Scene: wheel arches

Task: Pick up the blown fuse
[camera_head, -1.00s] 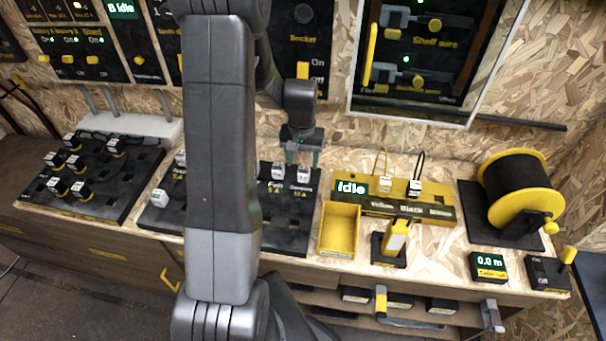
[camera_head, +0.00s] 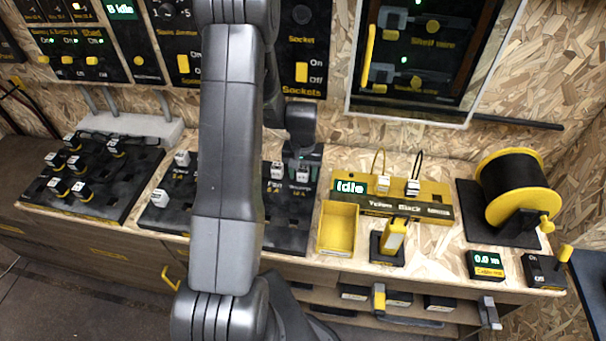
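White fuses sit on the black fuse panel (camera_head: 290,238) in the middle of the bench. One fuse (camera_head: 302,174) is at the panel's right, in the row labelled with amp ratings, and another fuse (camera_head: 277,170) is just left of it. Two more, an upper left fuse (camera_head: 182,158) and a lower left fuse (camera_head: 160,198), show beyond my arm. I cannot tell by sight which is blown. My gripper (camera_head: 302,162) is right above or around the rightmost fuse. Its fingers are too small and dark to tell whether they touch it. My arm hides the middle of the panel.
A black board with several white-topped plugs (camera_head: 75,162) lies at the left. Right of the panel are an empty yellow bin (camera_head: 338,230), a yellow wire station (camera_head: 400,204) and a cable reel (camera_head: 515,190). The wall panels stand close behind.

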